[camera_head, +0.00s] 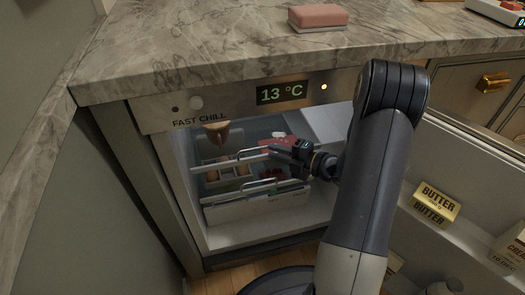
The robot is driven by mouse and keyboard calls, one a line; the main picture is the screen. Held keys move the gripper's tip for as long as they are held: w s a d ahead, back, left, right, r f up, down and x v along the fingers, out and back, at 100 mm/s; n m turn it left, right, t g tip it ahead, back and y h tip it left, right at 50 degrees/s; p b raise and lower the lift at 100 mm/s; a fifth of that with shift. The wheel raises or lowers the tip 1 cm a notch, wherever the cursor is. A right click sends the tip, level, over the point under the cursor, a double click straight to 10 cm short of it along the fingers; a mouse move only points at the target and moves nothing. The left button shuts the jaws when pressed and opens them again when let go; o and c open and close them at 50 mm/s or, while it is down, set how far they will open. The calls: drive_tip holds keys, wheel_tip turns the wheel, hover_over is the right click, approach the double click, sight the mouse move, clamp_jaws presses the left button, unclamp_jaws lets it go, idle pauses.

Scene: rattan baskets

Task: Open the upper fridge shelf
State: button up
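The fridge (218,237) sits under the counter, its door (440,165) swung open to the right. Inside, the upper shelf (225,164) has a white front with a thin metal handle (253,152). A lower drawer (230,210) with a similar handle (262,186) is below it. My gripper (280,150) is inside the fridge, at the right end of the upper handle. The fingers are small and dark here, so I cannot tell whether they are open or shut, or touch the handle. My arm hides the fridge's right side.
The open door holds a butter pack (435,203) and a cream carton (510,247) on its racks. A marble counter (200,50) with a pink sponge (318,16) overhangs the fridge. A grey-green wall panel (85,200) stands close on the left.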

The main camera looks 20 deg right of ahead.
sight(261, 148)
drive_tip(key=shift+b+x, duration=0.8)
drive_tip(key=shift+x, duration=2)
drive_tip(key=shift+c, duration=0.2)
clamp_jaws()
